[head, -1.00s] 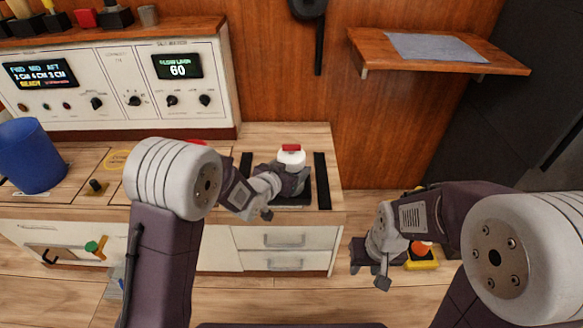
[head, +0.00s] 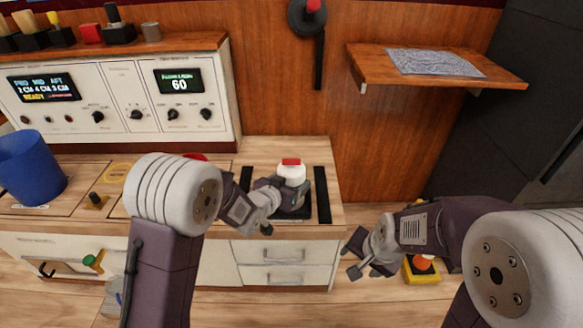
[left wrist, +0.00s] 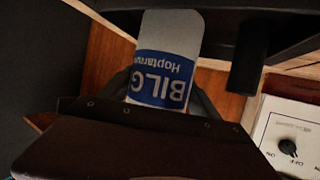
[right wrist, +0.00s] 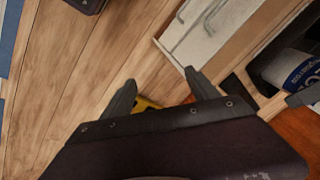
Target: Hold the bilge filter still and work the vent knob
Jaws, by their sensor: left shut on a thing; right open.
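The bilge filter (head: 291,178) is a white upright cylinder on a dark base on the right end of the counter. Its red vent knob (head: 291,161) sits on top. My left gripper (head: 287,199) is shut on the filter's lower body. In the left wrist view the filter's blue label (left wrist: 163,78) reads "BILG", between the fingers; the knob is hidden there. My right gripper (head: 358,257) is open and empty, lower and to the right of the filter, beyond the counter's edge. In the right wrist view the filter (right wrist: 292,70) is at the right edge, clear of the open fingers (right wrist: 160,88).
Dark strips (head: 322,195) flank the filter. A control panel (head: 120,105) stands behind left, and a blue bucket (head: 30,170) at far left. A wooden shelf (head: 500,76) juts from the wall at right. A yellow-and-orange object (head: 422,268) is low behind my right gripper.

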